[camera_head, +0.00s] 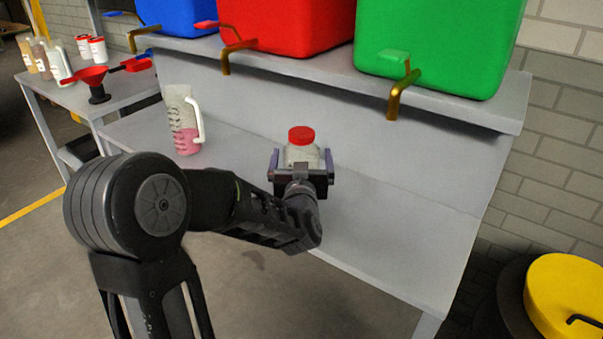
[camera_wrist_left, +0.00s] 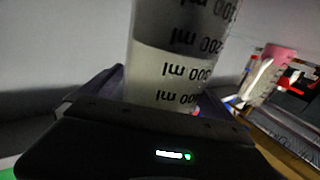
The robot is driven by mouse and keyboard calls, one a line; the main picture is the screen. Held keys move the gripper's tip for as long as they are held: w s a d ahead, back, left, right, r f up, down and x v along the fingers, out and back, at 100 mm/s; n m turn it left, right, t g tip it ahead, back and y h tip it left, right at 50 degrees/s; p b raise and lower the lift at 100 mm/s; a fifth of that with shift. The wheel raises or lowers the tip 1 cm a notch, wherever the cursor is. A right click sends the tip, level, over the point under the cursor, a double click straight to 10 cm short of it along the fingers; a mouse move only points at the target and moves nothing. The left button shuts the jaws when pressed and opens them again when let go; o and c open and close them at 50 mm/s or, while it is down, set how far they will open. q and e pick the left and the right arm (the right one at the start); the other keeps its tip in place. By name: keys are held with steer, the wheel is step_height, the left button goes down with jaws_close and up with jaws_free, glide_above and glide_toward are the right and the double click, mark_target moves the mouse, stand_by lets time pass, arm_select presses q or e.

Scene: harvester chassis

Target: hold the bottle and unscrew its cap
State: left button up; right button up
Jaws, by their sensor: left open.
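The bottle (camera_head: 302,154) stands upright on the grey bench, with a red cap (camera_head: 301,135) on top. In the left wrist view the bottle (camera_wrist_left: 175,75) fills the middle, with dark volume marks and a pale fill; its cap is out of that view. My left gripper (camera_head: 301,163) is at the bottle, with one finger on either side of it. The gripper is open, and its palm hides the bottle's lower part in the head view. My right gripper is not in view.
A measuring jug (camera_head: 184,120) with pink liquid stands left on the bench (camera_head: 400,220). Blue, red (camera_head: 285,25) and green (camera_head: 437,45) tanks with brass taps sit on the shelf above. A side table (camera_head: 130,88) holds a red funnel (camera_head: 95,78) and containers. The bench's right side is clear.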

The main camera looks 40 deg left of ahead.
mark_target(302, 127)
arm_select(q)
steer(key=shift+c, duration=0.3)
steer(key=c, duration=1.5)
steer(key=shift+r, duration=0.1)
step_height(302, 127, up, 10)
steer(key=shift+f+p, duration=0.1)
steer(key=shift+p, duration=1.05)
steer(key=o, duration=0.9)
steer(key=c, duration=1.5)
